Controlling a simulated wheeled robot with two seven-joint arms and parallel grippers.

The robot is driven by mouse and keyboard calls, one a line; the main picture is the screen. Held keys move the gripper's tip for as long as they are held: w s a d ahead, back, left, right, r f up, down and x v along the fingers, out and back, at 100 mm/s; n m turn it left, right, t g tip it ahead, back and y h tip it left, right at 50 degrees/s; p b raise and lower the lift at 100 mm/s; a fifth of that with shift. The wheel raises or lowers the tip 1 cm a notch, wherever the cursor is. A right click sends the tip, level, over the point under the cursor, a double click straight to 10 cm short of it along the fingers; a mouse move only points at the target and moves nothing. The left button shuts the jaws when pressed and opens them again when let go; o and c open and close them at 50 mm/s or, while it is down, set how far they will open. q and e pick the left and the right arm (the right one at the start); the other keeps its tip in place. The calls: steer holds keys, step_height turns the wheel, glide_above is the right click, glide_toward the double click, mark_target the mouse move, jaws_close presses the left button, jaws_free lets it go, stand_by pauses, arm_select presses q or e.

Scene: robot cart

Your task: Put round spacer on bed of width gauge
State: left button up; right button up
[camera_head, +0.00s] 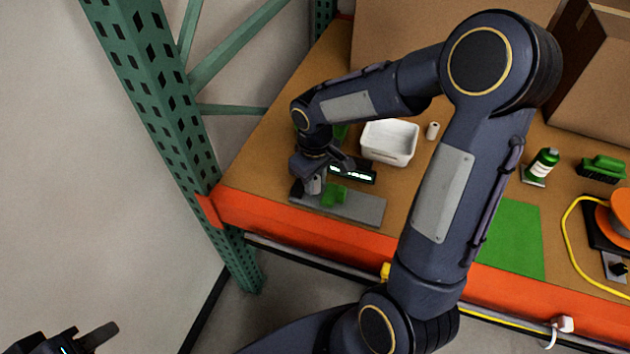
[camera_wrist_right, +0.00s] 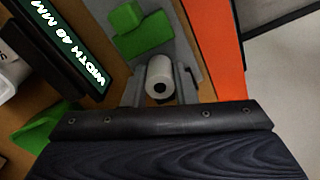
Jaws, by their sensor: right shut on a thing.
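The width gauge has a flat grey bed (camera_head: 363,207) near the table's front edge, with green blocks (camera_head: 335,195) on it and a dark display (camera_head: 353,174) behind. In the right wrist view the display (camera_wrist_right: 75,40) seems to read "WIDTH 48 MM", and the green blocks (camera_wrist_right: 140,30) stand beyond the fingers. My right gripper (camera_head: 314,184) is at the left end of the bed. It is shut on the white round spacer (camera_wrist_right: 160,78), which has a dark hole in its end. Whether the spacer touches the bed is unclear. My left gripper (camera_head: 90,340) is partly cut off at the bottom left, away from the table.
A white bin (camera_head: 390,142) stands behind the gauge, with a small white cylinder (camera_head: 432,131) beside it. A green rack post (camera_head: 165,95) stands left.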

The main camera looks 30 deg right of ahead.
steer(key=shift+f, duration=0.3)
steer(key=shift+f, duration=0.1)
steer(key=shift+f, duration=0.2)
steer(key=o, duration=0.7)
steer(key=shift+r, duration=0.1)
steer(key=shift+r, duration=0.1)
